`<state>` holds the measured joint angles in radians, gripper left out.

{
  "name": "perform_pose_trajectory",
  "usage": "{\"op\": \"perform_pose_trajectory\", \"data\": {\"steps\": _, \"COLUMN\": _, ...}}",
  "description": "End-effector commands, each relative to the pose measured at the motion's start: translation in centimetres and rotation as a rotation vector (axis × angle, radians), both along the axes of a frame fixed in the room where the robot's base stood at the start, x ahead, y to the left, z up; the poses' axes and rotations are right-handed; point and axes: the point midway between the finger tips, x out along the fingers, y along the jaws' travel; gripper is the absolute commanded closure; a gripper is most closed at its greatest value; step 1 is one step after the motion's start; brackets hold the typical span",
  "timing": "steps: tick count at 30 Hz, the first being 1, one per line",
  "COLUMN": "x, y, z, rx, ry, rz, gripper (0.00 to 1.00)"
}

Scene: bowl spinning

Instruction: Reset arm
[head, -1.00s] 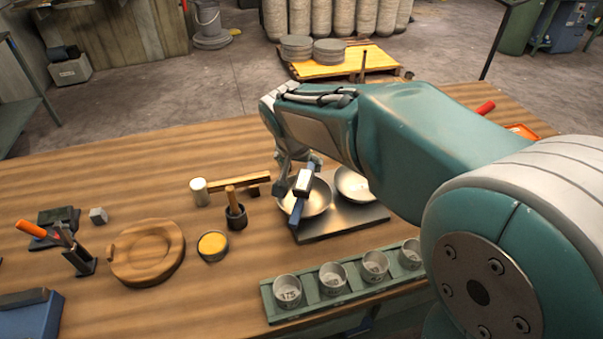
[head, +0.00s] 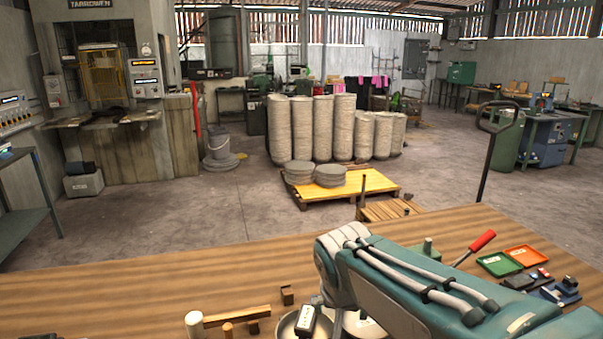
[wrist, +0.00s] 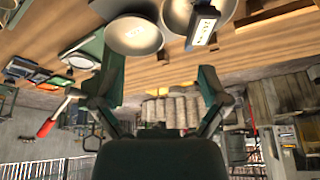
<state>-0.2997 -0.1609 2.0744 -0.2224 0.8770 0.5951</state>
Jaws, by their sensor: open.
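My gripper (wrist: 160,78) shows in the wrist view with its two fingers spread wide and nothing between them. The wrist picture is upside down, with the table along its top. Two metal bowls, one left (wrist: 135,36) and one right (wrist: 182,14), lie beyond the fingers, apart from them. A small dark block with a white label (wrist: 203,27) overlaps the right one. In the head view my arm is folded low at the right and hides the fingers. The bowls there, one left (head: 288,324) and one right (head: 366,328), are cut by the bottom edge.
The wooden table (head: 150,285) has a clear stretch at left. A wooden mallet (head: 236,316) lies left of the bowls. A pallet (head: 345,193) stands on the floor behind.

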Motion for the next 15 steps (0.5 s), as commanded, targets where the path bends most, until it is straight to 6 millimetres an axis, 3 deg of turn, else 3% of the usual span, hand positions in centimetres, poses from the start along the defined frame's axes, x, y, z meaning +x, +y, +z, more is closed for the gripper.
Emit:
{"op": "perform_pose_trajectory", "data": {"steps": 6, "x": -5.9, "y": -4.5, "z": 1.1, "rx": 0.001, "ry": -0.024, "rz": 0.055, "gripper": 0.06}}
{"op": "perform_pose_trajectory", "data": {"steps": 15, "x": -13.4, "y": -8.0, "z": 0.2, "rx": -0.01, "ry": -0.072, "rz": 0.141, "gripper": 0.06}}
